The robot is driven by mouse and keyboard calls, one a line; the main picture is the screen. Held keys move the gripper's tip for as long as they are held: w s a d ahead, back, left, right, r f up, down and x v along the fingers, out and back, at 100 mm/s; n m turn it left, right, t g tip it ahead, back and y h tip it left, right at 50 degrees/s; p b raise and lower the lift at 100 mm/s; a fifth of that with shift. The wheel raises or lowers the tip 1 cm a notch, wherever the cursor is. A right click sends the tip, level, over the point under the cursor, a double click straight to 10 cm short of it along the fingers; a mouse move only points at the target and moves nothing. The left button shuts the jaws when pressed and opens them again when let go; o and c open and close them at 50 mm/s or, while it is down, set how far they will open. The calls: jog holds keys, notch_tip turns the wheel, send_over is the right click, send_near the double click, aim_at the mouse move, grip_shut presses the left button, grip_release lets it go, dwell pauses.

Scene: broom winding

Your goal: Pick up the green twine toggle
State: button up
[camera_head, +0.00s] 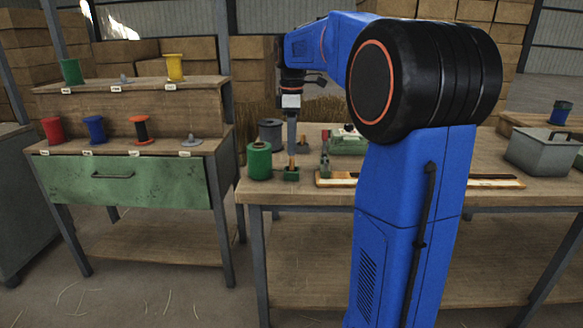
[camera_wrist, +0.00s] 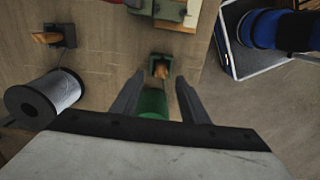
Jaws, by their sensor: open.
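The green twine toggle (camera_head: 292,162) looks like a small tan wooden peg. It stands in a small green holder (camera_head: 291,174) near the table's front left edge. In the wrist view the toggle (camera_wrist: 160,71) shows between the fingertips of my gripper (camera_wrist: 159,76). In the head view my gripper (camera_head: 292,148) points down just above the toggle. It is open and holds nothing. Contact with the toggle cannot be told. A green twine spool (camera_head: 259,161) stands left of the holder; it shows partly hidden between the fingers in the wrist view (camera_wrist: 153,104).
A grey spool (camera_head: 270,132) stands behind the green one, with another wooden toggle (camera_wrist: 46,38) in a dark holder near it. A green device (camera_head: 348,142) stands to the right. A shelf (camera_head: 130,84) with several spools is at left, a grey bin (camera_head: 540,150) at right.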

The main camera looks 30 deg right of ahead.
aim_at(292, 159)
jog(key=shift+s+f, duration=0.1)
jog(key=shift+f, duration=2.95)
grip_shut()
